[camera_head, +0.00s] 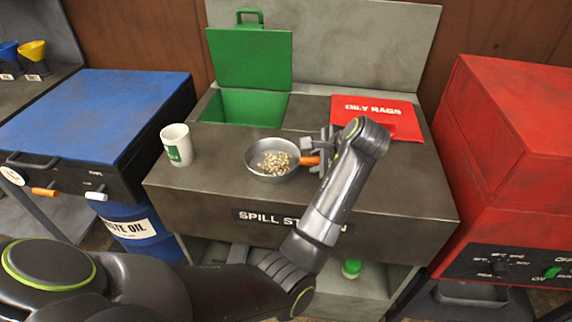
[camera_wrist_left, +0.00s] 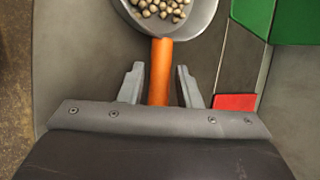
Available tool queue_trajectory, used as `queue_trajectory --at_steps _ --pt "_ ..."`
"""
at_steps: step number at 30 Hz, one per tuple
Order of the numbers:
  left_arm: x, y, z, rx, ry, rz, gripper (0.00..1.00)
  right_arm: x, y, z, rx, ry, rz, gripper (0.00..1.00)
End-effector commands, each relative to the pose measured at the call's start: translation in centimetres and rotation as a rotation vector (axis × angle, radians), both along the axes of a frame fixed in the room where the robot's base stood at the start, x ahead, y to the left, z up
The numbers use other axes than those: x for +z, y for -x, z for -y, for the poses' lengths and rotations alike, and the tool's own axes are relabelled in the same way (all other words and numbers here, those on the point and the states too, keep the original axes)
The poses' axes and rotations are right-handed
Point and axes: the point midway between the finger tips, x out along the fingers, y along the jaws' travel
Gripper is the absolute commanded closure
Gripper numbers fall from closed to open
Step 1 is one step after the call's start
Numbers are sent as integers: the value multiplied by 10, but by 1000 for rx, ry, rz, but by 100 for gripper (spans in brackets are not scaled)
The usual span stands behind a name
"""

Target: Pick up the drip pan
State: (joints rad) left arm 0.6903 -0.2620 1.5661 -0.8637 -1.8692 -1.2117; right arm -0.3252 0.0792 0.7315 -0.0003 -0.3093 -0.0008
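The drip pan, a round grey pan (camera_head: 273,160) with an orange handle (camera_head: 309,160), sits on the dark top of the spill station and holds tan granules (camera_head: 277,162). Its handle points right in the head view. My left gripper (camera_head: 322,152) is at the handle. In the left wrist view the open fingers (camera_wrist_left: 160,82) stand either side of the orange handle (camera_wrist_left: 160,65), with a gap on each side. The pan's bowl (camera_wrist_left: 196,22) is beyond the fingertips. My right gripper is not in view.
A white cup (camera_head: 177,146) stands left of the pan. Behind are an open green bin (camera_head: 240,107) with its lid up and a red oily-rags lid (camera_head: 377,116). A blue cabinet (camera_head: 98,115) stands left, a red machine (camera_head: 515,150) right. The counter's front left is clear.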

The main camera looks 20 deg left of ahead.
Motion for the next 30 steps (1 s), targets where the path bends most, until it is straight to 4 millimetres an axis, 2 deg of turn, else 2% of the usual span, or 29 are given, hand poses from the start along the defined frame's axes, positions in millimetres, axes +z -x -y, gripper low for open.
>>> queue_trajectory --at_steps 7,14,15,26,30 --pt "0 0 0 0 0 0 69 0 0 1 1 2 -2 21" --pt "0 0 0 0 0 0 98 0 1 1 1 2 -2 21" --pt "0 0 0 0 1 -1 100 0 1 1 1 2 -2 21" --pt "1 0 0 1 -1 0 100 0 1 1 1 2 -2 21" --pt "8 0 0 1 -1 1 100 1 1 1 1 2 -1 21"
